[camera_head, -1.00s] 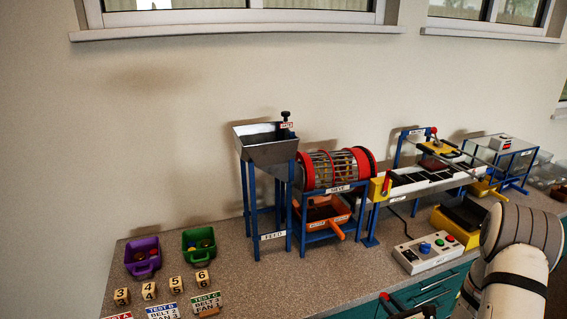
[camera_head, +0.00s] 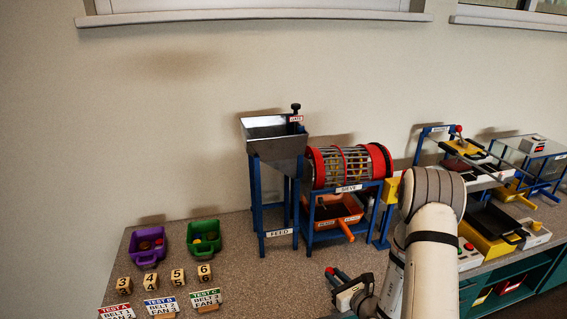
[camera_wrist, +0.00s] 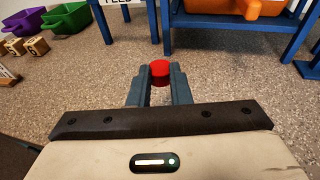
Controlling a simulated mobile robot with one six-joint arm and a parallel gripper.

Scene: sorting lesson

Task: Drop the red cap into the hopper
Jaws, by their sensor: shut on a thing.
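My gripper (camera_head: 338,277) is in front of the feed stand, low over the speckled counter. In the wrist view my gripper (camera_wrist: 160,76) is shut on the red cap (camera_wrist: 160,70), which shows between the two grey fingertips. The hopper (camera_head: 275,136) is a grey metal bin open at the top, on tall blue legs behind and to the left of my gripper, well above it.
A red-ringed sieve drum (camera_head: 349,166) stands right of the hopper, with an orange tray (camera_head: 337,213) below. Purple (camera_head: 148,245) and green (camera_head: 204,237) bins, number blocks and test cards are at the left. Counter (camera_head: 245,275) between the cards and my gripper is clear.

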